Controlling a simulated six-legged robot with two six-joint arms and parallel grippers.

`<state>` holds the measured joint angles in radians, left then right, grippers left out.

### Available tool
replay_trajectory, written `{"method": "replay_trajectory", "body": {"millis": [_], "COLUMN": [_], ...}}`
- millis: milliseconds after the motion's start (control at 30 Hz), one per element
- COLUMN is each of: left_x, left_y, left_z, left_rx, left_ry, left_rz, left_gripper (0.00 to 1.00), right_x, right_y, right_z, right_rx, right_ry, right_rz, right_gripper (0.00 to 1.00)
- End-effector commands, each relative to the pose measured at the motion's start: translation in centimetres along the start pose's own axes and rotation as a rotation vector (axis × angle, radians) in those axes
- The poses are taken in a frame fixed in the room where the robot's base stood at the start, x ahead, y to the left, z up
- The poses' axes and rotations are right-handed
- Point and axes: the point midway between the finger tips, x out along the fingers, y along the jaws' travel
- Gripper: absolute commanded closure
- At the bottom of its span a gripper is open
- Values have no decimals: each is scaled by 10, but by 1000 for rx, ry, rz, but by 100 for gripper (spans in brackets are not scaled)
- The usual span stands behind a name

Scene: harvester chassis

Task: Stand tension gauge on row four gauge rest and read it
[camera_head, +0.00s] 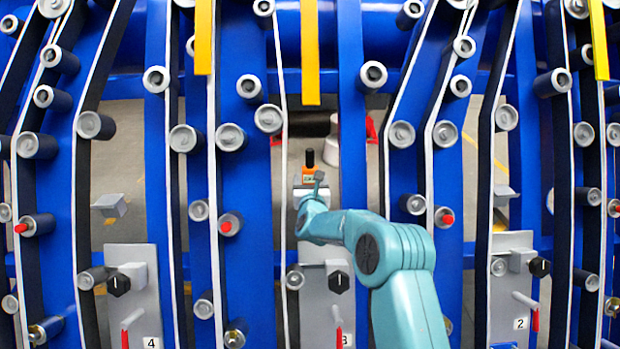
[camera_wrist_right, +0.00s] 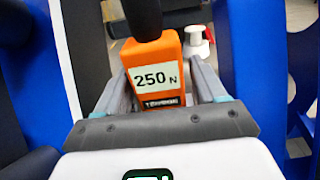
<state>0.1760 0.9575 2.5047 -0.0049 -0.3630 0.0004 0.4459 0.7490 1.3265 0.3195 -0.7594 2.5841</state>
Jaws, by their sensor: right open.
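The tension gauge (camera_head: 309,174) is a small orange body with a black top, upright over row three in the head view. In the right wrist view the gauge (camera_wrist_right: 158,80) shows a "250 N" label. My right gripper (camera_head: 313,188) is at the gauge, and in the wrist view the open fingers (camera_wrist_right: 162,72) stand on either side of it. I cannot tell whether they touch it. What the gauge stands on is mostly hidden by my gripper. The row four gauge rest (camera_head: 108,205) is a bare grey block above the plate marked 4 (camera_head: 138,285). My left gripper is not in view.
Blue upright beams with rollers and dark belts stand across the view. Plates with black knobs and red-tipped levers carry the numbers 3 (camera_head: 318,318) and 2 (camera_head: 511,290). Yellow bars (camera_head: 310,60) hang at the top. A white and red object (camera_wrist_right: 196,42) stands behind.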

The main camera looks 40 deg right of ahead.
Motion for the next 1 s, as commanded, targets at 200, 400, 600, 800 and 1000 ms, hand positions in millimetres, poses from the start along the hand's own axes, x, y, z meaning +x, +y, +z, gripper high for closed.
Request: {"method": "replay_trajectory", "body": {"millis": [200,400,600,800,1000], "left_x": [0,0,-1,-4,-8], "left_y": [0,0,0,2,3], "left_z": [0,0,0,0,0], "left_rx": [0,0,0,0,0], "left_ry": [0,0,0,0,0], "left_rz": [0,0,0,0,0], "left_gripper": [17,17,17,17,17], "right_x": [0,0,0,0,0], "right_y": [0,0,0,0,0], "right_z": [0,1,10,27,45], "right_rx": [0,0,1,1,1], "right_ry": [0,-3,-4,-5,-4], "right_rz": [0,-1,-1,0,0], "right_gripper": [43,78,78,78,78]}}
